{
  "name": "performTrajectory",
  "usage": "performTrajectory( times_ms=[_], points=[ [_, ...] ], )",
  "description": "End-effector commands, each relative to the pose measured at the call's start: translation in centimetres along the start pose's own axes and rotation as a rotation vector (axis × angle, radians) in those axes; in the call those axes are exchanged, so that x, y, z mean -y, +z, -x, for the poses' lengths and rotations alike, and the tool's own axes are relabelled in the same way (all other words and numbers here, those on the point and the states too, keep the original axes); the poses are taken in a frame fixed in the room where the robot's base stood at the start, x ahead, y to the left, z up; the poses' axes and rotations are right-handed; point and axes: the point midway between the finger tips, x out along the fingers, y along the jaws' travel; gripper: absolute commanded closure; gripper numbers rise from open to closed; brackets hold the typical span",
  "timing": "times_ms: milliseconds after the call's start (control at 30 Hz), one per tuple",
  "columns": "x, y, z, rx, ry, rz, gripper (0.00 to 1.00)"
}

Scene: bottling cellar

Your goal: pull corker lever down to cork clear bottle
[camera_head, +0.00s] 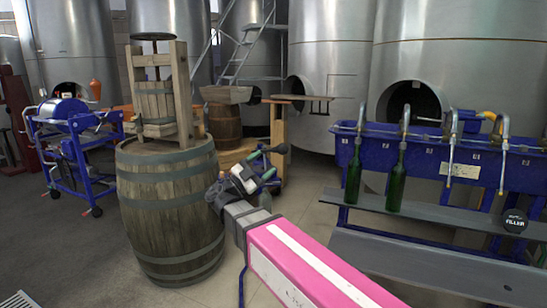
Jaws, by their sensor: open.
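My gripper (246,170) is at the end of my pink arm, in the middle of the head view, and reaches away from me. It is open, but its fingertips are small and partly hidden. Just beyond it a dark handle with a rounded black end (283,149) sticks out to the right; it may be the corker lever. I cannot tell whether the gripper touches it. Green glass (267,176) shows beside the gripper. The corker's body is mostly hidden behind my gripper and arm.
A large barrel (170,210) bearing a wooden press (158,95) stands close on the left. A blue filler (440,165) with green bottles (396,185) and grey shelves (430,268) is on the right. A blue cart (72,140) stands far left. Steel tanks line the back.

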Motion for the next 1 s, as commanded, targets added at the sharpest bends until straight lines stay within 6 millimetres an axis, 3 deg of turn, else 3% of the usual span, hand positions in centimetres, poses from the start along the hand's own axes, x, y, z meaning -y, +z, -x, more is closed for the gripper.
performTrajectory(
  times_ms=[233,667,833,1000],
  points=[
    [0.0,0.0,2.1,0.001,0.000,0.000,0.33],
    [-0.6,0.5,1.9,0.014,0.015,0.033,0.33],
    [-4.8,3.9,-0.2,0.121,0.107,0.253,0.33],
    [-12.4,8.8,-2.9,0.350,0.245,0.612,0.33]
  ],
)
